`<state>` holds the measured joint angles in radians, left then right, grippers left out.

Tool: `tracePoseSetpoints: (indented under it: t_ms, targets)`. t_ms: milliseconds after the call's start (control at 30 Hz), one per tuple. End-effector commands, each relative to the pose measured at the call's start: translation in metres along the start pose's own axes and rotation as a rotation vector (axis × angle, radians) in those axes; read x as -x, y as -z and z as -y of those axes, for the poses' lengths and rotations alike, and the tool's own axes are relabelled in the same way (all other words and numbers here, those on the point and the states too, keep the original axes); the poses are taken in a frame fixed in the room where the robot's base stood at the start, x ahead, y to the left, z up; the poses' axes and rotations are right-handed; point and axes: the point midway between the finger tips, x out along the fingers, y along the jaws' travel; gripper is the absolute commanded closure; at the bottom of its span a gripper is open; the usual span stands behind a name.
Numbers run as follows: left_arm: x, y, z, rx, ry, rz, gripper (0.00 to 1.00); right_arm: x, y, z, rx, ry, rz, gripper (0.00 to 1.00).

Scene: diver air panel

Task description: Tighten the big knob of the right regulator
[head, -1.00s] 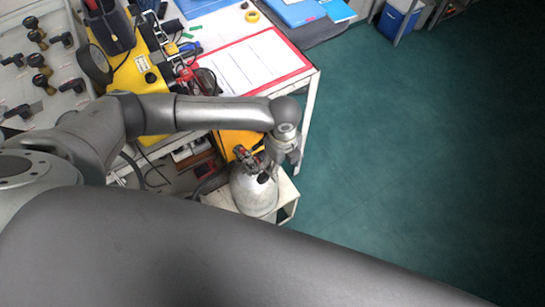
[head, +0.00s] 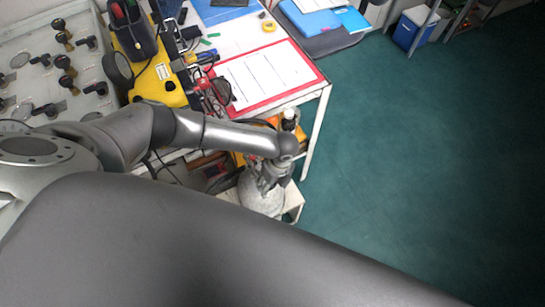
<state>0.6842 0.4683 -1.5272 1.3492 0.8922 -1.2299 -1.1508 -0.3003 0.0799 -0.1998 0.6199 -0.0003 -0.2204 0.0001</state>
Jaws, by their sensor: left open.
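A pale panel (head: 38,70) at the upper left carries several black knobs on brass stems, such as one black knob (head: 68,85), and black lever handles. I cannot tell which part is the right regulator or its big knob. My left gripper (head: 269,182) is over the grey gas cylinder (head: 262,200) beyond the table's front corner, well right of the panel. It is open; its fingers are small and overlap the cylinder's top, so contact cannot be told. The cylinder's valve is mostly hidden. My right gripper is out of the picture.
A blue cooler (head: 412,30) stands at the back. The green floor (head: 430,170) on the right is clear.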

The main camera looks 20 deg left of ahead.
Motion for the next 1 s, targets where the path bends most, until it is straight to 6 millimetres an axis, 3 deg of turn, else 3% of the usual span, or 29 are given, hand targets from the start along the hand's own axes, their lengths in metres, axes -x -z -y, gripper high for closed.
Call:
tracePoseSetpoints:
  t_ms: [333, 700, 1000]
  targets:
    - [-0.0045, 0.0003, 0.0005, -0.001, 0.002, 0.000, 0.42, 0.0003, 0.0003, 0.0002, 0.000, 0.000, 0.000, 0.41]
    - [-0.0041, 0.0001, 0.0006, 0.000, 0.002, 0.000, 0.86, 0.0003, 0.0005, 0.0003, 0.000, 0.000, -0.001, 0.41]
    - [-0.0061, -0.0001, 0.0033, 0.000, -0.046, -0.004, 0.86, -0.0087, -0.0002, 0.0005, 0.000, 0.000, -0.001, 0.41]
